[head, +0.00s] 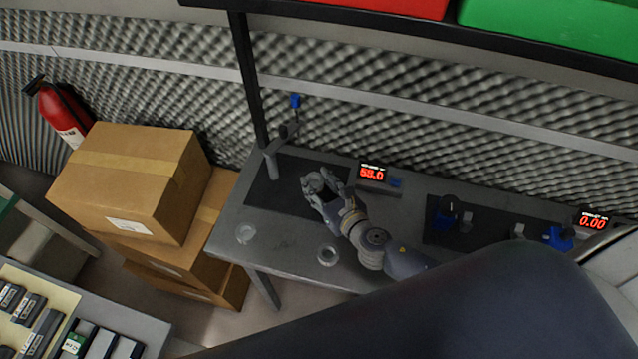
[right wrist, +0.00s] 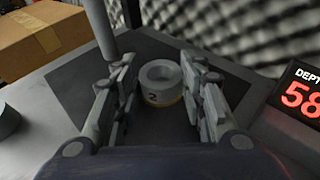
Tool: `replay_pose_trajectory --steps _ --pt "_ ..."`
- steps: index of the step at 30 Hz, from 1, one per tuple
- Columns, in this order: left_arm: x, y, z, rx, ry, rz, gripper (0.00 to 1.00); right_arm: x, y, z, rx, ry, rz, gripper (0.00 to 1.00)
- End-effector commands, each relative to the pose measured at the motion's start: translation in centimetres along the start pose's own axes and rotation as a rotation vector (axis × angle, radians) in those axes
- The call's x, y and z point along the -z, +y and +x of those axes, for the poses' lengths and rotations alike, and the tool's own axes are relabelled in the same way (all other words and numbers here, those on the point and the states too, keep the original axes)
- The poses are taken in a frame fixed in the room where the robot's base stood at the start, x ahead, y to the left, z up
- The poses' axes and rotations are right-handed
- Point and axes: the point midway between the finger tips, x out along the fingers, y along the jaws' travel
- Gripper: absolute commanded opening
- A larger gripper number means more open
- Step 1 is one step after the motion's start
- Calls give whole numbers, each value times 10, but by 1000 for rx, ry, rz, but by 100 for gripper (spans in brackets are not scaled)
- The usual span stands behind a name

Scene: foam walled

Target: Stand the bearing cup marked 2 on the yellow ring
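The bearing cup marked 2 (right wrist: 160,76) is a grey, thick-walled round cup with a hole in its top. It stands upright on the dark mat, its number facing the right wrist camera. A thin yellow band, seemingly the yellow ring (right wrist: 166,102), shows at its foot; the rest of the ring is hidden under the cup. My right gripper (right wrist: 163,92) is open, with its fingers on either side of the cup and visible gaps to it. In the head view my right gripper (head: 318,186) is over the mat and largely hides the cup. My left gripper is not in view.
A grey post stand (head: 271,160) rises at the mat's left edge. A depth display (head: 372,173) reading 58.0 stands right of the gripper. Two other round parts (head: 246,233) (head: 327,256) stand near the table's front. Cardboard boxes (head: 130,180) are stacked left of the table.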

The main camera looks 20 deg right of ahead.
Motion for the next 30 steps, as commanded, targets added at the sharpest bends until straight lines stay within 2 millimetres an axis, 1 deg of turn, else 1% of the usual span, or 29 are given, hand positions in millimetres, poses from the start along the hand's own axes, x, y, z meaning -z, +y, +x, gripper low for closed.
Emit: replay_pose_trajectory --steps 1,2,3,16,20,30 --pt "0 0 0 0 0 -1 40 1 0 0 0 1 0 47" --pt "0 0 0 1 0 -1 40 1 0 0 0 1 0 54" --pt "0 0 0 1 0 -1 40 1 0 0 0 1 0 58" --pt "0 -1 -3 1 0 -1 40 -3 0 -3 0 1 0 58" --pt "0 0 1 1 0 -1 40 0 0 -19 -2 2 -1 58" --pt "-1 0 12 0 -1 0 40 1 0 -83 -1 2 1 58"
